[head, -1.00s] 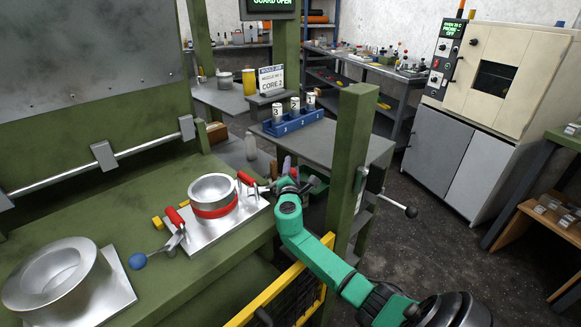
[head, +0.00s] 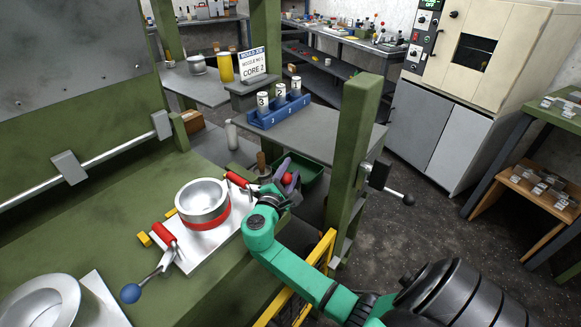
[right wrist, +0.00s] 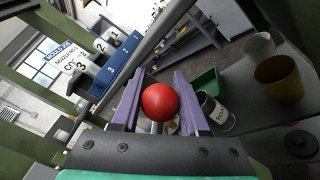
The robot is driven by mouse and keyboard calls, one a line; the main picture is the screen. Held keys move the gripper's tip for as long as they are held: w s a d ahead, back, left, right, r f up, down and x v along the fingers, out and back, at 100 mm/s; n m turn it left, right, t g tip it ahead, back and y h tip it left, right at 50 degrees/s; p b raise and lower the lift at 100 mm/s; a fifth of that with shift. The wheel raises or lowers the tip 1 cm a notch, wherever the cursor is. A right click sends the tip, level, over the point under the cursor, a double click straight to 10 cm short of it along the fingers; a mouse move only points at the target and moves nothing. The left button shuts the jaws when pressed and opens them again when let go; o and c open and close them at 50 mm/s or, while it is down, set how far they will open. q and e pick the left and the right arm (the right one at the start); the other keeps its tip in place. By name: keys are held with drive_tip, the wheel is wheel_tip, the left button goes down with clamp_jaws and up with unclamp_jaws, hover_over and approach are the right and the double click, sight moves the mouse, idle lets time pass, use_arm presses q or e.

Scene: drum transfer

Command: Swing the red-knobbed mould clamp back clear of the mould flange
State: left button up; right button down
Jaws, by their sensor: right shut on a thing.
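The mould (head: 203,203), a metal ring with a red band, sits on a pale base plate on the green press bed. The red-knobbed clamp has a red grip (head: 237,180) at the mould's far right side. Its red knob (head: 287,178) stands out to the right, away from the mould. My right gripper (head: 291,186) is at this knob. In the right wrist view the red knob (right wrist: 160,101) sits between the purple fingers, with a short metal stem below it. The clamp's contact with the flange is too small to tell. My left gripper is not in view.
A second clamp with a blue knob (head: 130,293) is at the mould's near left. A green bin (head: 303,174) lies just behind my right gripper. A green post (head: 357,150) and a yellow guard rail (head: 320,252) stand close to my right arm.

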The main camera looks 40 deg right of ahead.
drive_tip(key=shift+c, duration=2.1)
unclamp_jaws()
drive_tip(key=p+v, duration=0.2)
drive_tip(key=v, duration=1.2)
drive_tip(key=shift+a, duration=0.25)
